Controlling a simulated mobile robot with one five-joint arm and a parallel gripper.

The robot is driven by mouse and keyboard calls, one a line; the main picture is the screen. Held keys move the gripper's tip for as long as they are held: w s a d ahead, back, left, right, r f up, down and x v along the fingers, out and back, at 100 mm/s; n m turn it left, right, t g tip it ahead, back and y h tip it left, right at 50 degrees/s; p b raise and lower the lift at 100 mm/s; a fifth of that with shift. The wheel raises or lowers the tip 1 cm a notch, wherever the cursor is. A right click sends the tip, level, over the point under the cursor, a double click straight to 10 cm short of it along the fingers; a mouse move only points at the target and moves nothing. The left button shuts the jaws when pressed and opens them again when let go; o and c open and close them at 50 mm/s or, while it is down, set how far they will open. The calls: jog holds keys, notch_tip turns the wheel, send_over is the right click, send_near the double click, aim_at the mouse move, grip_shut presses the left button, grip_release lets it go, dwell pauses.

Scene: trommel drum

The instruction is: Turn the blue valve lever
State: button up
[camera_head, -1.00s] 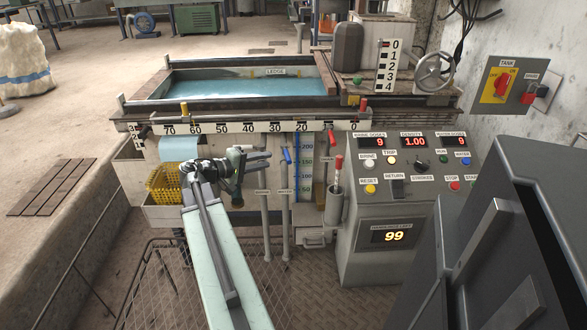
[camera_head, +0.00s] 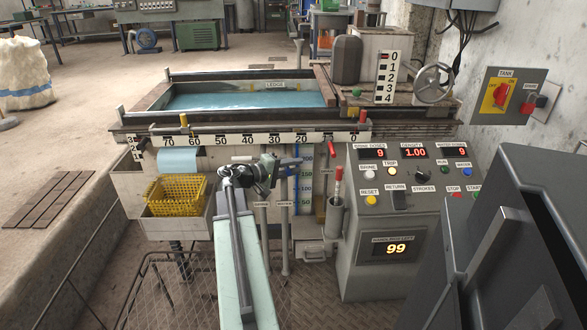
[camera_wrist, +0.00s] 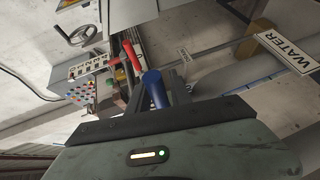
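The blue valve lever (camera_wrist: 155,90) shows in the wrist view just ahead of my gripper (camera_wrist: 159,95), between its two dark fingers. In the head view, the blue lever (camera_head: 290,161) is at the top of a grey pipe, and my gripper (camera_head: 284,164) is right at it, partly hiding it. The fingers look open, with one on each side of the lever. Whether they touch it I cannot tell.
A red lever (camera_wrist: 131,56) stands close beside the blue one in the wrist view. A WATER label (camera_wrist: 287,51) is on the pipe at the right. A yellow basket (camera_head: 176,194) is left of my arm. The control panel (camera_head: 375,228) is to the right.

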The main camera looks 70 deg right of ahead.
grip_shut()
jog(key=shift+a, duration=0.1)
dwell(1.2)
